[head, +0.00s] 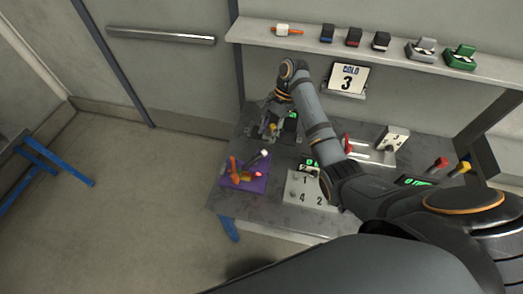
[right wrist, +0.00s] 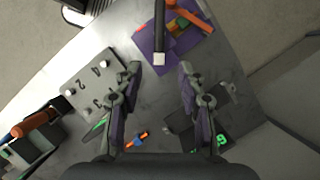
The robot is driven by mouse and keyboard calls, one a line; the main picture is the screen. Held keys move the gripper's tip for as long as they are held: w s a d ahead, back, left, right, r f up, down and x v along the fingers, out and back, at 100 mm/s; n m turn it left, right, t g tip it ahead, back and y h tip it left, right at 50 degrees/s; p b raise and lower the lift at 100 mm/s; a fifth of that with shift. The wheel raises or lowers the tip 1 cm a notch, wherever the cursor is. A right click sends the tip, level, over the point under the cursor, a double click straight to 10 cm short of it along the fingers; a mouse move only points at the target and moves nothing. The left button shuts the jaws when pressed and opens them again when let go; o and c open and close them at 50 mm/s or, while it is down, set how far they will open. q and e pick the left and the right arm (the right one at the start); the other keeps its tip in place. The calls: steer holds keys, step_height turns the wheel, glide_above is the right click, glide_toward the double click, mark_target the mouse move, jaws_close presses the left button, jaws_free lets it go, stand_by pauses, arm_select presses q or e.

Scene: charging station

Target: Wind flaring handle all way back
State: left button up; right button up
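A purple base (head: 234,180) on the table's left part carries an orange tool (head: 236,168) and a dark handle with a white tip (head: 257,158). I take this for the flaring tool. In the right wrist view the purple base (right wrist: 152,42) is at the top, with an orange bar (right wrist: 190,18). The dark handle (right wrist: 160,30) points down the picture, its white tip (right wrist: 159,59) between the fingertips in the picture. My right gripper (head: 268,132) is over the table behind the purple base; in its wrist view (right wrist: 159,68) it is open and empty. My left gripper is out of view.
A white numbered panel (head: 296,196) stands right of the purple base. A small orange and blue piece (right wrist: 137,139) lies below the fingers in the wrist view. A shelf (head: 390,62) with several small items runs along the wall.

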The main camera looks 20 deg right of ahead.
mark_target(259, 155)
steer(key=b+x, duration=0.5)
steer(key=x, duration=0.2)
steer(key=shift+s+d+f, duration=0.1)
steer(key=shift+f, duration=0.1)
steer(key=shift+p+x, duration=0.3)
steer(key=shift+x, duration=0.6)
steer(key=shift+s+a+f, duration=0.1)
steer(key=shift+a+f, duration=0.15)
steer(key=shift+f, duration=0.05)
jaws_close()
